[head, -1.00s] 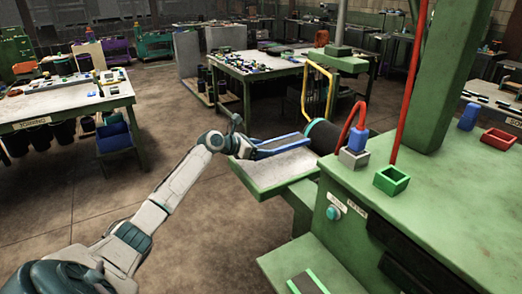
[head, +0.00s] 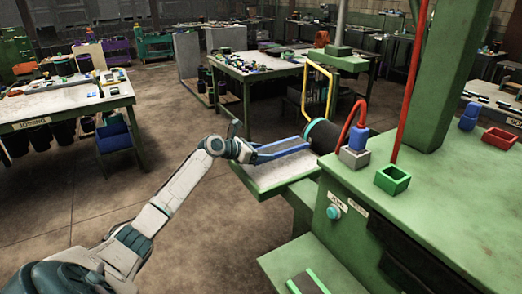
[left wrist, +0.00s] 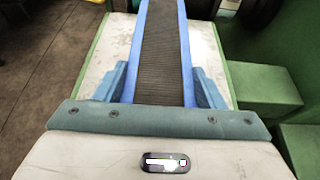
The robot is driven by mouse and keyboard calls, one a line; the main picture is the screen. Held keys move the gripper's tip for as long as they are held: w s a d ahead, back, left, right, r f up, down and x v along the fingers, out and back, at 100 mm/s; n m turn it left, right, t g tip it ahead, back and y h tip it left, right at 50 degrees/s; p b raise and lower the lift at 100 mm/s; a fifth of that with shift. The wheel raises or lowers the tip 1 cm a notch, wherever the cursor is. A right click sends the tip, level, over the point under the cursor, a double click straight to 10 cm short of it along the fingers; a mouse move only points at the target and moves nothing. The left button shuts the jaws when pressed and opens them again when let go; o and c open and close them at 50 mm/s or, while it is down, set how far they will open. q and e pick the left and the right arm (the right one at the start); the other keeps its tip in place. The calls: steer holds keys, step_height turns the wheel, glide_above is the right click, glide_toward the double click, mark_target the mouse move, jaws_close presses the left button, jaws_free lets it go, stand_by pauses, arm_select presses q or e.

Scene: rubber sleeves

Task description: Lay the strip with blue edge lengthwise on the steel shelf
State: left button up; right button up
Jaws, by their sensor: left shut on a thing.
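The strip with blue edge (head: 284,149) is long, with a dark ribbed middle and blue sides. My left gripper (head: 252,153) is shut on its near end, and the left wrist view shows the fingers (left wrist: 160,88) on both sides of the strip (left wrist: 161,45). The strip points away from the gripper toward the dark roller. It is over the steel shelf (head: 268,178), a pale worn plate with green rims, which also shows in the wrist view (left wrist: 98,70). I cannot tell whether the strip touches the shelf. My right gripper is not in view.
A dark roller with a teal rim (head: 322,134) stands at the shelf's far end, near a yellow guard (head: 330,92). The green machine (head: 440,190) is at the right, with a green-edged strip (head: 308,282) on its lower ledge. Open floor lies left of the shelf.

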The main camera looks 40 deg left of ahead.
mark_target(260, 165)
arm_select(q)
steer(key=shift+f, duration=1.55)
steer(key=o, duration=1.1)
steer(key=shift+b+v, duration=1.35)
steer(key=shift+v, duration=4.1)
steer(key=shift+w, duration=0.1)
